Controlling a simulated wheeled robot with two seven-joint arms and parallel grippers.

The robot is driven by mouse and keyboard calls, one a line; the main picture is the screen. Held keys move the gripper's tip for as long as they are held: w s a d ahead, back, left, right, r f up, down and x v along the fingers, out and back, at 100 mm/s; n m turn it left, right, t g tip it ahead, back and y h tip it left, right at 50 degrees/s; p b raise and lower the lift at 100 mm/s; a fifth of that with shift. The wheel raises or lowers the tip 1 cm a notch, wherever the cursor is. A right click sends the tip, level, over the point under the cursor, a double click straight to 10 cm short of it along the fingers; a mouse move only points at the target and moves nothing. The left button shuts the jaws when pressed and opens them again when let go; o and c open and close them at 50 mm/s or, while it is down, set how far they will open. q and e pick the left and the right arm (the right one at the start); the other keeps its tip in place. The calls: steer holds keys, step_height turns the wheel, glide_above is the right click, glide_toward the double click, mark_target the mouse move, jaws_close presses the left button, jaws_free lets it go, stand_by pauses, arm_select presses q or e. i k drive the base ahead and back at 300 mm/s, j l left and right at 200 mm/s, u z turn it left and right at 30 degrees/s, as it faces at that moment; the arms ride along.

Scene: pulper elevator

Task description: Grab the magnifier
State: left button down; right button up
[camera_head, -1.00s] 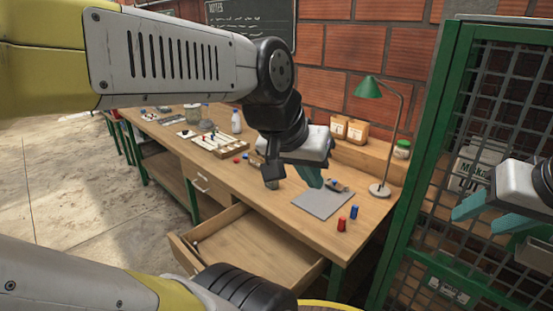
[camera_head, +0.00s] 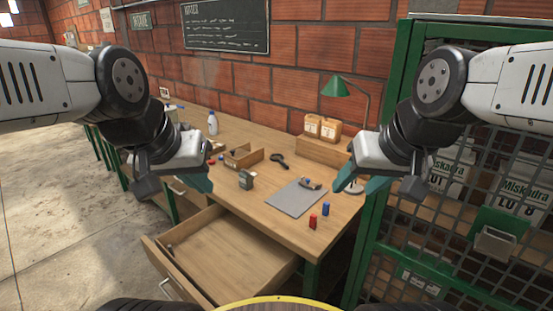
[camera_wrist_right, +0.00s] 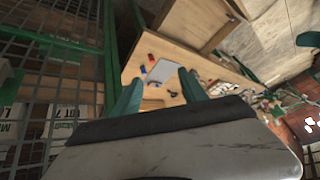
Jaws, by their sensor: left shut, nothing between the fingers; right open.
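The magnifier (camera_head: 277,160), a dark round head with a short black handle, lies on the wooden workbench (camera_head: 240,205) near its middle. My left gripper (camera_head: 203,183) is shut and empty, to the left of the magnifier and above the bench's front edge. My right gripper (camera_head: 378,186) is open and empty, to the right of the magnifier, between the bench's right end and the green mesh cabinet. In the right wrist view its two teal fingers (camera_wrist_right: 160,85) are spread, with the bench beyond them.
An open drawer (camera_head: 225,255) juts out at the front. A grey mat (camera_head: 293,200) with a small tool on it, red (camera_head: 312,222) and blue (camera_head: 326,209) pieces and a small dark device (camera_head: 246,180) lie nearby. A green lamp (camera_head: 336,88) and the mesh cabinet (camera_head: 400,250) stand right.

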mark_target(275, 157)
steer(key=k+j, duration=0.1)
steer(key=j, duration=0.25)
steer(key=k+j+z, duration=0.1)
steer(key=j, duration=0.3)
steer(key=k+j, duration=0.2)
steer(key=j, duration=0.15)
steer(key=k+j, duration=0.1)
steer(key=j, duration=0.3)
steer(key=i+j+z, duration=0.2)
steer(key=j, duration=0.7)
steer(key=j+z, duration=0.2)
steer(key=j, duration=0.65)
steer(key=i+j, duration=0.2)
steer(key=i+j+z, duration=0.15)
steer(key=j, duration=0.3)
steer(key=i+j, duration=0.15)
steer(key=j, duration=0.15)
steer(key=i+j+z, duration=0.1)
steer(key=j, duration=0.25)
steer(key=i+j+z, duration=0.1)
steer(key=i+j, duration=0.25)
steer(key=j, duration=0.35)
steer(key=i+j+z, duration=0.1)
steer(key=i, duration=0.35)
steer(key=i+j, duration=0.35)
steer(key=i, duration=0.15)
steer(key=i+j+z, duration=0.15)
steer(key=i, duration=0.3)
